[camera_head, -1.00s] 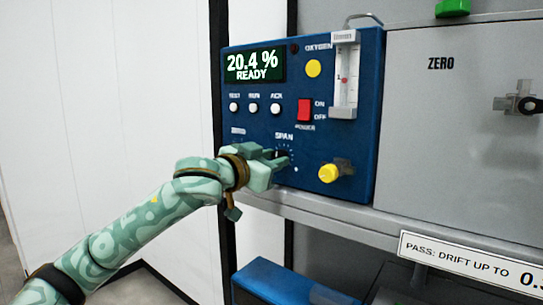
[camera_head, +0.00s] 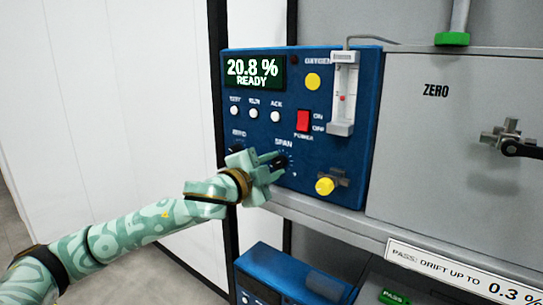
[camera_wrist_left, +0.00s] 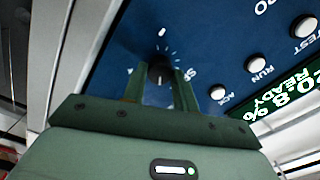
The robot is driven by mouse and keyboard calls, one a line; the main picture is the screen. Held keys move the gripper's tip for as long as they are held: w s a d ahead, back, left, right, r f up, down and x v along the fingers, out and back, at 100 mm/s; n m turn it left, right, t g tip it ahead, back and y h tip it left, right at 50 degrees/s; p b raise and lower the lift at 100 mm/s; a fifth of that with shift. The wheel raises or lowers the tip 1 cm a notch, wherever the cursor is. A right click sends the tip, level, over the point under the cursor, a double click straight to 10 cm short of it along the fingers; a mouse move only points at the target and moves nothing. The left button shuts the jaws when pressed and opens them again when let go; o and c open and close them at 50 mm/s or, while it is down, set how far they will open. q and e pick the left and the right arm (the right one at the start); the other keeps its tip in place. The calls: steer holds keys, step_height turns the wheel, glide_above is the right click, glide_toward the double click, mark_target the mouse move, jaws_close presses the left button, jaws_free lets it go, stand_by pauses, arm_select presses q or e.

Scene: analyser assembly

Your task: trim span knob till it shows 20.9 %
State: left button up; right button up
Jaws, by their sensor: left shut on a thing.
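The blue analyser panel (camera_head: 340,165) carries a display (camera_head: 254,72) that reads 20.8 % and READY. The black span knob (camera_head: 280,162) sits below the SPAN label, with white tick marks around it. My left gripper (camera_head: 276,163) is shut on the span knob. In the left wrist view the two green fingers stand on either side of the knob (camera_wrist_left: 160,72). The fingers hide part of the knob and its label. My right gripper is in neither view.
The zero knob (camera_head: 237,149) is left of my gripper. The white buttons (camera_head: 254,114), red power switch (camera_head: 303,120), flowmeter (camera_head: 343,95) and yellow-ended valve (camera_head: 325,186) are close by. A grey ledge (camera_head: 320,213) runs below the panel.

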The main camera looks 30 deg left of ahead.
arm_select(q)
steer(key=shift+m+p, duration=0.75)
steer(key=shift+m, duration=0.25)
steer(key=o, duration=1)
steer(key=shift+c, duration=0.2)
steer(key=shift+s, duration=0.1)
steer(key=s+a+b, duration=0.1)
steer(key=s+b, duration=1.5)
steer(key=b, duration=0.3)
